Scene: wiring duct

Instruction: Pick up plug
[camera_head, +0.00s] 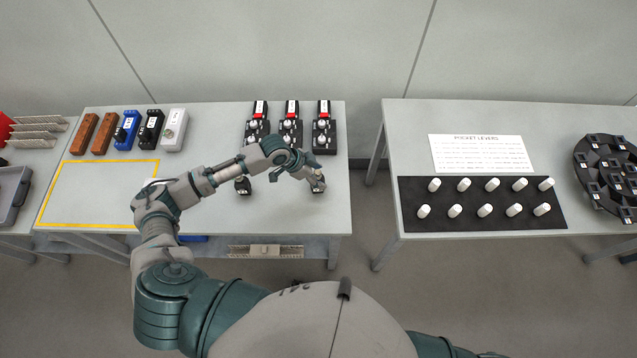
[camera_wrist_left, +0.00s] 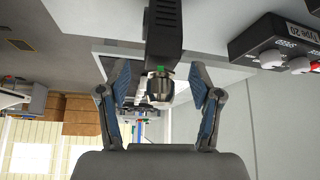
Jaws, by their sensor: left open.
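My left gripper (camera_head: 312,177) reaches over the front right part of the middle table, beside what looks like a plug (camera_head: 319,187). In the left wrist view the gripper (camera_wrist_left: 158,82) is open, with a finger on each side of the plug's silver-grey end (camera_wrist_left: 160,88). A black body (camera_wrist_left: 163,30) extends behind that end, with a small green spot where they meet. I cannot tell whether the fingers touch it. Another similar dark piece (camera_head: 243,186) stands further left, partly hidden by my arm. My right gripper is out of view.
Three black modules with red parts (camera_head: 291,125) stand at the table's back right. Brown, blue, black and white blocks (camera_head: 173,130) stand further left, behind a yellow-outlined area (camera_head: 95,195). The right table holds a black mat (camera_head: 470,222) with white pegs.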

